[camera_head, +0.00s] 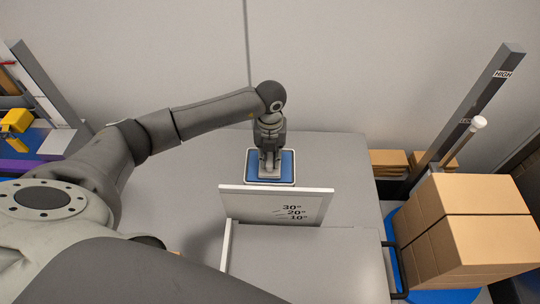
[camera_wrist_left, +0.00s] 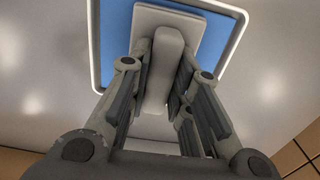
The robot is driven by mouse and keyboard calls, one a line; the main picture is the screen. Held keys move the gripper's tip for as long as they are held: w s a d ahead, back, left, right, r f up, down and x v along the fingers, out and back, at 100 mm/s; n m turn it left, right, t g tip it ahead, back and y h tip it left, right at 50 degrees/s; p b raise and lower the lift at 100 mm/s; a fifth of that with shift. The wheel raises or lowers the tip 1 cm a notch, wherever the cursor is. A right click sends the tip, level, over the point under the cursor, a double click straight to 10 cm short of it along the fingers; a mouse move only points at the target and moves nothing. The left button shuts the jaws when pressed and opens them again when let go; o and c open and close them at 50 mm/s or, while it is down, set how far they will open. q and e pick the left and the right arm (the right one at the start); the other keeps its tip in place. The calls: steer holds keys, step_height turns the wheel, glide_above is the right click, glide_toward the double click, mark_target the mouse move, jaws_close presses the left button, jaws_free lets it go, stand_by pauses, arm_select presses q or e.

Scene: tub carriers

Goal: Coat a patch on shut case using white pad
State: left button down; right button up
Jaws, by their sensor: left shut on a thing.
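My left gripper (camera_head: 269,158) is shut on the handle of the white pad (camera_wrist_left: 168,48), with its fingers on both sides of it. The pad is over a shallow tray (camera_head: 293,167) with a pale rim and a blue inside. In the left wrist view the tray's rim (camera_wrist_left: 94,50) frames the blue around the pad. I cannot tell whether the pad touches the blue. I cannot pick out the shut case with certainty. My right gripper is out of view.
A pale upright panel (camera_head: 262,208) marked 10°, 20° and 30° stands just in front of the tray on a grey table (camera_head: 345,150). Cardboard boxes (camera_head: 470,230) stand on a blue carrier at the right. A post (camera_head: 480,100) marked HIGH rises behind them.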

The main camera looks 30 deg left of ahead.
mark_target(270, 155)
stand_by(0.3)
arm_select(q)
step_height(270, 155, up, 5)
steer(key=p, duration=0.4)
steer(key=shift+r, duration=0.15)
steer(key=shift+r+p, duration=0.55)
steer(key=shift+r, duration=0.3)
